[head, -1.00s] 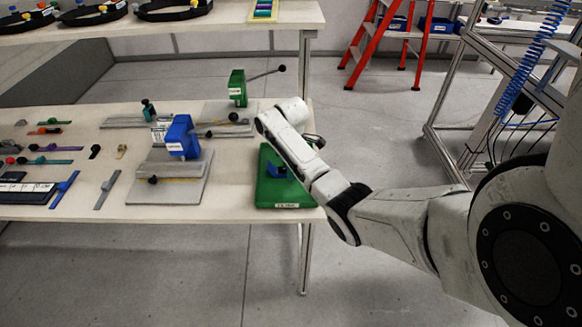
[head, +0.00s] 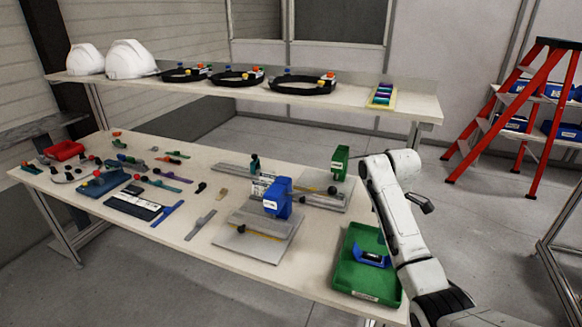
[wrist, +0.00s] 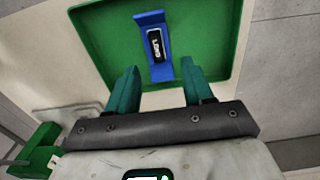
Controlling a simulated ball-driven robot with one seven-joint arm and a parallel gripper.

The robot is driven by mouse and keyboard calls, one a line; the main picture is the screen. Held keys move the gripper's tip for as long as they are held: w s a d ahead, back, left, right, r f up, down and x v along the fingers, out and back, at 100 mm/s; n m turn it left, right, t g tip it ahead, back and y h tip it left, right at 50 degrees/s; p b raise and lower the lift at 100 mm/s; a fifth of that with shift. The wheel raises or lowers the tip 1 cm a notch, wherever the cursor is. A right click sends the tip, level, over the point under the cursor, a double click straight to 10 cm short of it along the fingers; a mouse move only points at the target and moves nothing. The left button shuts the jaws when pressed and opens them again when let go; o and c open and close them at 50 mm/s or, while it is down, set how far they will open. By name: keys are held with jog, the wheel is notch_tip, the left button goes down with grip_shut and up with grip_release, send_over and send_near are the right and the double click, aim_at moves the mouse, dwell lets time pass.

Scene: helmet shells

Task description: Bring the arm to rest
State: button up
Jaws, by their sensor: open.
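My gripper (wrist: 159,68) shows in the wrist view with two teal fingers spread apart and nothing held between them. Beyond the fingertips, a blue bracket-like part (wrist: 167,70) with a dark label lies in a green tray (wrist: 105,45). In the head view the same blue part (head: 371,259) rests in the green tray (head: 352,283) at the table's right front corner. My arm (head: 402,215) stands over the tray's right side and hides part of it. The fingers cannot be made out in the head view.
A blue clamp fixture (head: 278,198) and a green clamp fixture (head: 340,158) stand on the table (head: 190,250) left of my arm. A shelf (head: 345,98) behind holds white helmet shells (head: 130,60) and black bands. A red ladder (head: 540,100) stands right. Floor right of the table is open.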

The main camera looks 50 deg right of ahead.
jog(key=shift+m+t, duration=0.4)
jog(key=shift+t, duration=0.5)
jog(key=w+a+f, duration=0.1)
jog(key=a+f, duration=0.1)
jog(key=a, duration=0.3)
jog(key=w+a+f, duration=0.1)
jog(key=w+a, duration=0.1)
jog(key=a, duration=0.4)
jog(key=w+a+f, duration=0.2)
jog(key=a, duration=0.3)
jog(key=shift+w+a+f, duration=0.15)
jog(key=shift+w+f, duration=0.1)
jog(key=shift+f, duration=0.05)
jog(key=s+a+f+m+t, duration=0.1)
jog(key=s+a+f+t, duration=0.15)
jog(key=a, duration=1.05)
jog(key=s+a+r+m, duration=0.3)
jog(key=s+a, duration=0.5)
jog(key=s, duration=0.1)
jog(key=s+d+f+g, duration=0.1)
jog(key=s+f+g, duration=0.2)
jog(key=s+f, duration=0.3)
jog(key=s, duration=0.4)
jog(key=shift+s+d, duration=0.15)
jog(key=shift+d, duration=0.1)
jog(key=shift+c, duration=0.4)
